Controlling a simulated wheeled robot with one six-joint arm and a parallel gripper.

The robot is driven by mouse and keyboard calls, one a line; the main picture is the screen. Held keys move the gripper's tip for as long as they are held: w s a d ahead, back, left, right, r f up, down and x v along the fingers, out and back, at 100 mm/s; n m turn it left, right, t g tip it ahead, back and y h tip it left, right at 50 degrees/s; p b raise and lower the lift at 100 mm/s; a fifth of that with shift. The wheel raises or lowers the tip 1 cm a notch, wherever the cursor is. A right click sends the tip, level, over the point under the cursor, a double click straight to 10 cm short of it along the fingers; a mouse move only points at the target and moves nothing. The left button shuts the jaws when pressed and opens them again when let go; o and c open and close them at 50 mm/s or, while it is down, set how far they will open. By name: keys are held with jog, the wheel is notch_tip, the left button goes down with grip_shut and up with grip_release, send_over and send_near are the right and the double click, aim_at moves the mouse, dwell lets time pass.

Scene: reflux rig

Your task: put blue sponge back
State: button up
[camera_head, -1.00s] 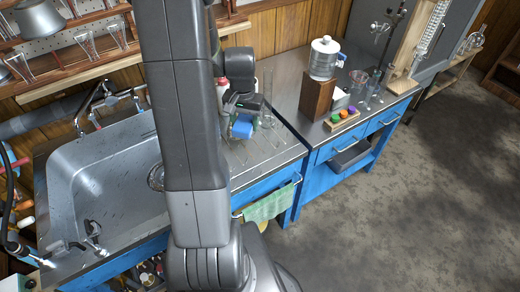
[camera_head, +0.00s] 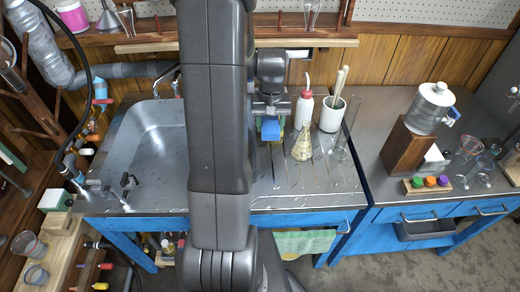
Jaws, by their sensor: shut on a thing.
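The blue sponge (camera_head: 270,131) is held in my gripper (camera_head: 270,122), just right of my large grey arm link. The gripper is shut on it, and the sponge hangs in front of the fingers, over the ribbed drainboard (camera_head: 315,185). I cannot tell how high above the drainboard it is. The steel sink (camera_head: 158,145) lies to the left, partly hidden behind my arm. A conical flask (camera_head: 302,143) stands just right of the sponge.
A red-capped wash bottle (camera_head: 304,110), a white cup (camera_head: 331,115) with sticks and a glass cylinder (camera_head: 346,130) stand right of the gripper. A wooden shelf (camera_head: 330,42) runs above. The right bench holds a white-lidded jar (camera_head: 433,108) on a wooden block (camera_head: 407,147).

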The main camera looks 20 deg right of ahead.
aim_at(269, 153)
jog(key=shift+f, duration=0.4)
notch_tip(269, 153, down, 9)
jog(key=shift+w+f, duration=0.1)
jog(key=shift+f, duration=0.05)
jog(key=shift+a+f+b, duration=0.1)
jog(key=shift+f+b, duration=0.2)
jog(key=shift+b, duration=0.15)
jog(key=o, duration=1)
jog(key=shift+r, duration=0.15)
